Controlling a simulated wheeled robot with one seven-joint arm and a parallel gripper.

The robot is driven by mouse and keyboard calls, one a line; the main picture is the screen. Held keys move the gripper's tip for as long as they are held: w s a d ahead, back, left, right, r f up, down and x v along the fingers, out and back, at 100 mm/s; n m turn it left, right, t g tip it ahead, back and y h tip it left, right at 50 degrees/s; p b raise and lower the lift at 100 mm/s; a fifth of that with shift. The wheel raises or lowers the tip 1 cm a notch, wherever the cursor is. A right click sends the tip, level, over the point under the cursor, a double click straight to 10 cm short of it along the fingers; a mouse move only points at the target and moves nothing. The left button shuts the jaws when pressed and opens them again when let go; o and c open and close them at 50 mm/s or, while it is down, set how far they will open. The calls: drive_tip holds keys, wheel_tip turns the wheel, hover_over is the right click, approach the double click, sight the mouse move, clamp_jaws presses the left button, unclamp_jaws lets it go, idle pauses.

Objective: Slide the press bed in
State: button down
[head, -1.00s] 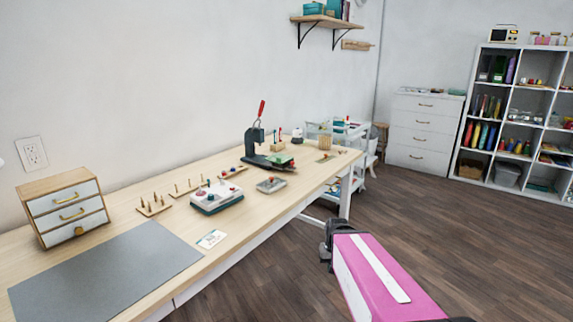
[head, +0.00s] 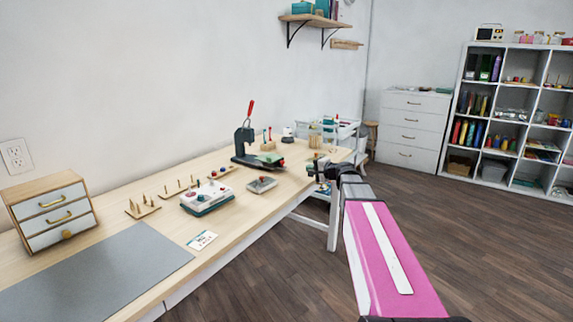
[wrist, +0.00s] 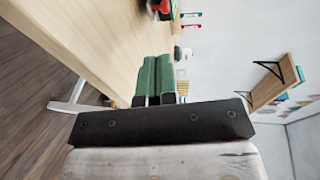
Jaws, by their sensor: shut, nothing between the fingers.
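The press (head: 243,143), dark with a raised red handle, stands on the table toward its far end. Its bed (head: 270,159), with a green top, sticks out to the right of the press column, low along the base. My gripper (head: 316,166) is over the table's right edge, to the right of the bed and apart from it. In the wrist view its two green fingers (wrist: 155,75) lie side by side, closed with nothing between them. The press cannot be made out for sure in the wrist view.
A grey metal tray (head: 261,185) and a white-and-teal box (head: 207,198) sit on the table (head: 240,228) in front of the press. Small wooden racks stand behind. A white cart is beyond the table's far end. Open floor lies to the right.

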drive_tip(key=shift+w+a+r, duration=0.2)
drive_tip(key=shift+w+r, duration=0.05)
drive_tip(key=shift+w, duration=0.35)
approach(273, 159)
drive_tip(key=shift+w+d+f, duration=0.15)
drive_tip(key=shift+w+f, duration=0.85)
drive_tip(key=shift+w, duration=0.1)
drive_tip(key=w+a, duration=0.4)
drive_tip(key=a, duration=0.1)
drive_tip(key=w+a, duration=0.1)
drive_tip(key=a, duration=0.1)
drive_tip(key=shift+w+a, duration=0.2)
drive_tip(key=shift+w, duration=0.2)
